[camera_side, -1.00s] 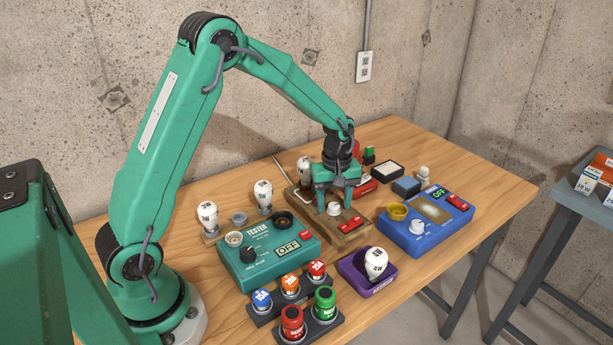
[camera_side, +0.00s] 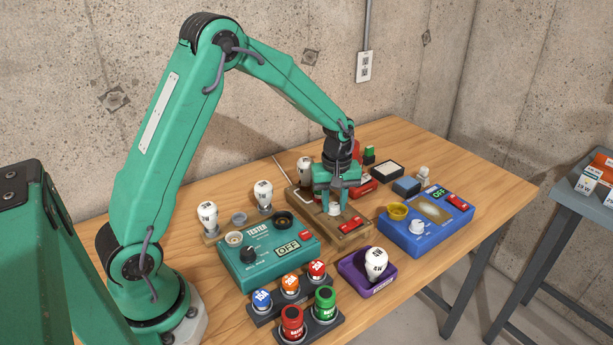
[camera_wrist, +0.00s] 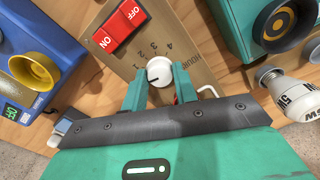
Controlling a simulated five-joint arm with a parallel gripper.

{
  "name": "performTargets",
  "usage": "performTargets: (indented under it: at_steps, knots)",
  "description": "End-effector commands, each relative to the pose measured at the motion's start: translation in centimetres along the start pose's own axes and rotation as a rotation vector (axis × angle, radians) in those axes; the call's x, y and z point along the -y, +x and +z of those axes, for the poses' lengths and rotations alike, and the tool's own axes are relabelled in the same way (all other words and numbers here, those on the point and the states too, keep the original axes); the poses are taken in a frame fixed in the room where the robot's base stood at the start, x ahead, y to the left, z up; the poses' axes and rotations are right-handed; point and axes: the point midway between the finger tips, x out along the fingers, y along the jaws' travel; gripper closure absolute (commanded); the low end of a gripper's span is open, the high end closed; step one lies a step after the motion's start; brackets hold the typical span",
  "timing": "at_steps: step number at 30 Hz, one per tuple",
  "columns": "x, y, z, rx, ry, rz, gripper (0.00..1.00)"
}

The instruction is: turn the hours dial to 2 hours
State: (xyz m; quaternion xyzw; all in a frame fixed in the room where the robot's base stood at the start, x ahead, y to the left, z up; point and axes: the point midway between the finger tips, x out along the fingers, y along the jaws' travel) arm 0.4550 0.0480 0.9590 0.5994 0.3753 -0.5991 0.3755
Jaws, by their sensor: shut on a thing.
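The hours dial (camera_wrist: 159,72) is a round white knob on a tan panel (camera_wrist: 190,32) in the wrist view, with the numbers 1 to 4 around its upper side and HOURS lettering to the right. A short dark mark shows on the dial's lower left; I cannot tell exactly which number it lines up with. My gripper (camera_wrist: 160,85) is shut on the dial, one green finger on each side. In the side view my gripper (camera_side: 335,203) is down over the wooden timer box, with a little of the white dial (camera_side: 334,209) visible below it.
A red ON/OFF switch (camera_wrist: 118,28) sits beside the dial. Bare tabletop (camera_side: 450,275) lies at the front right.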

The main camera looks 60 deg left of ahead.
Motion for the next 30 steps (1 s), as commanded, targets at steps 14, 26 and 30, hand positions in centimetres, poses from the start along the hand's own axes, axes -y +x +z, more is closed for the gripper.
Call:
performTargets:
  at_steps: [14, 26, 30]
  knots:
    - [0.03, -0.08, -0.04, 0.001, 0.334, -0.001, 0.94]
    - [0.02, -0.11, -0.06, 0.001, 0.714, 0.000, 0.94]
    - [0.02, -0.12, -0.06, 0.000, 0.844, 0.000, 0.94]
